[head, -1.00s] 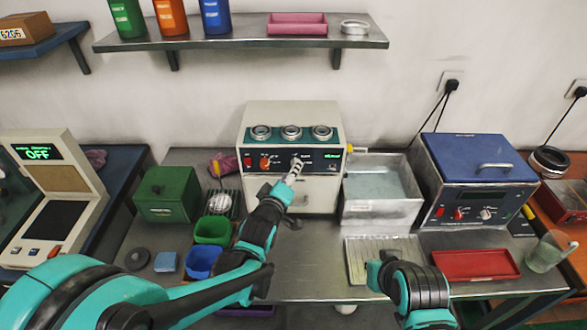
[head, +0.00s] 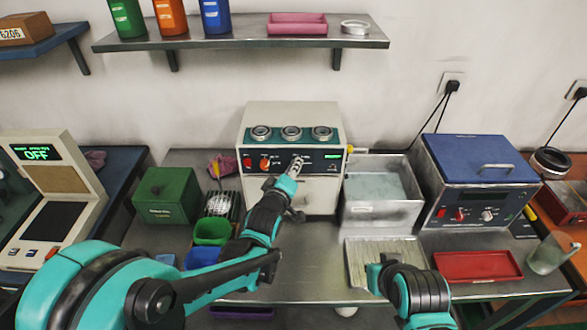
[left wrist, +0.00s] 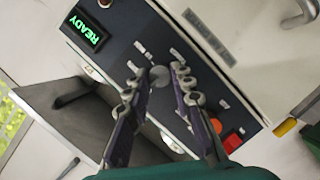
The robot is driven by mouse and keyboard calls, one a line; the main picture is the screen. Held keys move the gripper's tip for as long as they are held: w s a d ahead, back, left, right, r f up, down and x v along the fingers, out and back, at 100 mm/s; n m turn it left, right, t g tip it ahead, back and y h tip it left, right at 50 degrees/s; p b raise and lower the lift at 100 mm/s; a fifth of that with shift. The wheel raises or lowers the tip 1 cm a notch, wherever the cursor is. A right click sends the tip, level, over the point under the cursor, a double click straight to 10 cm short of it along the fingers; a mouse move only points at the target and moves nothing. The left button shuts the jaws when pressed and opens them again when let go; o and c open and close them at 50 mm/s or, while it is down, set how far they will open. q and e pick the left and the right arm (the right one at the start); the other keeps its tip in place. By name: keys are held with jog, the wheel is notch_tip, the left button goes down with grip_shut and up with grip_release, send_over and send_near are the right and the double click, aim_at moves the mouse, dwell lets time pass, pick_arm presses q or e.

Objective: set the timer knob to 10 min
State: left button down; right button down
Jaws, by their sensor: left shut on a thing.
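The timer knob (left wrist: 160,77) is a small round grey knob on the dark panel of the cream machine (head: 310,190). It shows in the left wrist view between my fingertips. My left gripper (left wrist: 162,76) is shut on it, with one finger on each side; its tips also show against the panel in the head view (head: 297,163). Small white marks surround the knob, but I cannot read them or tell the knob's setting. A green display (left wrist: 87,28) on the same panel reads READY.
Red and orange controls (left wrist: 215,126) sit near the knob. A metal tank (head: 383,215) stands right of the machine, with a blue-lidded unit (head: 478,165) beyond. Green (head: 212,231) and blue (head: 202,257) bins lie near my left forearm. The bench front centre is clear.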

pick_arm(q)
jog(key=m+y, duration=0.2)
jog(key=m, duration=0.2)
jog(key=m+y, duration=0.3)
jog(key=m, duration=0.2)
jog(key=d+m+y, duration=0.1)
jog(key=m+y, duration=0.2)
jog(key=m, duration=0.2)
jog(key=shift+f+b, duration=0.1)
jog(key=shift+b, duration=0.25)
dwell(0.5)
jog(key=shift+m, duration=0.3)
jog(key=c, duration=1.3)
grip_release()
jog(key=shift+s+d, duration=0.1)
